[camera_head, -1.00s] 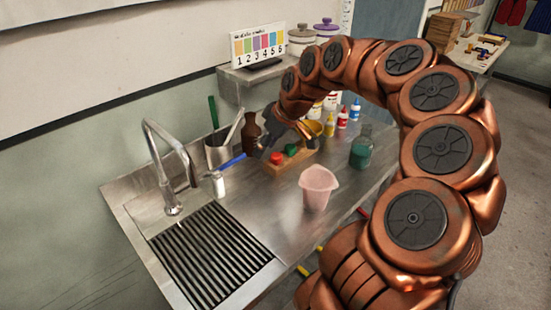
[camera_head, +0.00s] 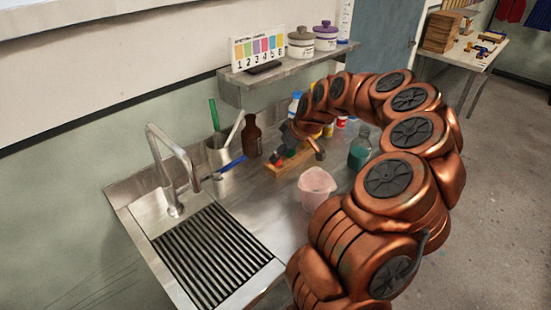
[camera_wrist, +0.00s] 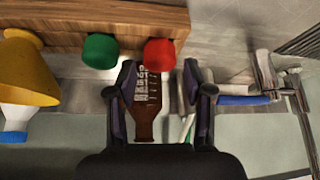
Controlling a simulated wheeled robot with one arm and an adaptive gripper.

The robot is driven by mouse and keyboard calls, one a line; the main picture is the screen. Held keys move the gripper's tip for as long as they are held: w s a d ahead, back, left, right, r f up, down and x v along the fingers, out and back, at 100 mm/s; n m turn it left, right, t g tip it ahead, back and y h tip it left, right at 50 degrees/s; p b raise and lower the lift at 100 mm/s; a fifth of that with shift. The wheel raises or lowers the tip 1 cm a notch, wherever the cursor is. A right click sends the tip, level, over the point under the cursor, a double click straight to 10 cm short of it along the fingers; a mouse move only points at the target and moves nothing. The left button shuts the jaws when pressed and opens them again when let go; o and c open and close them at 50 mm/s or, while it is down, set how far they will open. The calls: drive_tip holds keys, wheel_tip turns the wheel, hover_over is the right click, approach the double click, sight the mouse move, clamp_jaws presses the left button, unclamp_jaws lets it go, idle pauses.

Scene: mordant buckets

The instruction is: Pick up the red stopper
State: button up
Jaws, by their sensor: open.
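The red stopper (camera_wrist: 159,54) sits at the end of a wooden block (camera_wrist: 90,18) in the wrist view. My gripper (camera_wrist: 159,74) is open, its two dark fingers spread, with the red stopper just beyond and between the tips. I cannot tell whether they touch it. In the head view my arm reaches over the wooden block (camera_head: 285,174) and partly hides the stoppers there.
A green stopper (camera_wrist: 101,50) stands close beside the red one. A yellow funnel (camera_wrist: 27,72) and a brown bottle (camera_wrist: 145,115) are near. A pink beaker (camera_head: 316,188) and a green-filled bottle (camera_head: 359,153) stand on the steel counter near the sink (camera_head: 215,255).

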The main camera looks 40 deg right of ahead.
drive_tip(key=shift+p+x, duration=0.3)
drive_tip(key=shift+x, duration=0.95)
drive_tip(key=shift+c, duration=0.3)
drive_tip(key=c, duration=0.6)
drive_tip(key=shift+r, duration=0.1)
drive_tip(key=shift+r, duration=0.1)
wheel_tip(320, 180, up, 9)
drive_tip(key=b, duration=0.3)
drive_tip(key=shift+r, duration=0.4)
drive_tip(key=shift+r, duration=0.1)
